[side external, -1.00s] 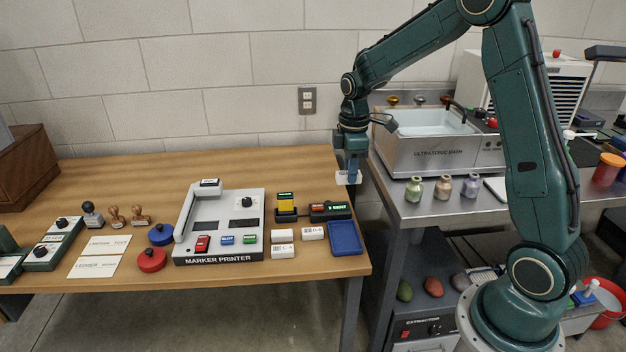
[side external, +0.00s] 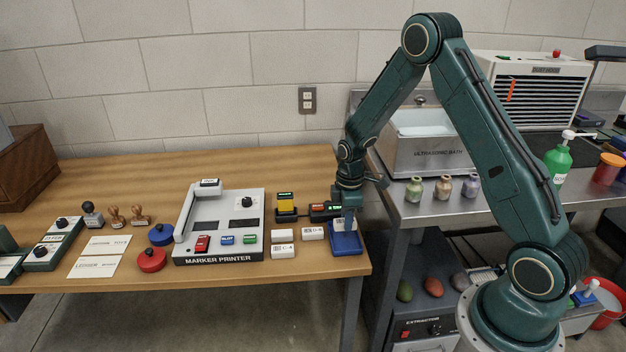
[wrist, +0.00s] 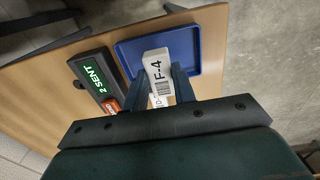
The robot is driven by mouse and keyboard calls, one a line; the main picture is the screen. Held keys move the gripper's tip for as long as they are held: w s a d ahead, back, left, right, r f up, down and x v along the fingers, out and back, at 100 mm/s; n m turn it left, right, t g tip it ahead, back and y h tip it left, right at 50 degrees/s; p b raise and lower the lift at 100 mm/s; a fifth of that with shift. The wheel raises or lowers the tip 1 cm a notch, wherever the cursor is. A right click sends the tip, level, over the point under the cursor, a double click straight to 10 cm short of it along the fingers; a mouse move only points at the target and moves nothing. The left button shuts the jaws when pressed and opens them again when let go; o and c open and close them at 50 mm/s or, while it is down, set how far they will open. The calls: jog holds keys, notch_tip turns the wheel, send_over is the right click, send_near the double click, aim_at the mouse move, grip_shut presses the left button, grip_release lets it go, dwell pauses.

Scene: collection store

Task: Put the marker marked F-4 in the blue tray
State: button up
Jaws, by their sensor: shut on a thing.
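The white marker marked F-4 (wrist: 158,75) is between the fingers of my gripper (wrist: 163,90), which is shut on it. In the wrist view it is over the blue tray (wrist: 207,13), its label and barcode facing the camera. In the side external view my gripper (side external: 347,221) points down at the blue tray (side external: 346,248) near the table's right end. The marker there shows as a small white patch (side external: 345,225) at the fingertips, low over or in the tray. I cannot tell whether it touches the tray floor.
A black device with a green display (wrist: 92,72) stands close beside the tray. White markers (side external: 283,251) lie left of the tray, one reading D-A (side external: 313,233). The marker printer (side external: 220,225) stands further left. The table's right edge is close to the tray.

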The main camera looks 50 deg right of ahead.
jog(key=shift+f, duration=1.9)
jog(key=shift+f, duration=0.1)
jog(key=o, duration=1)
notch_tip(320, 180, up, 11)
jog(key=shift+f, duration=0.15)
jog(key=shift+r, duration=0.75)
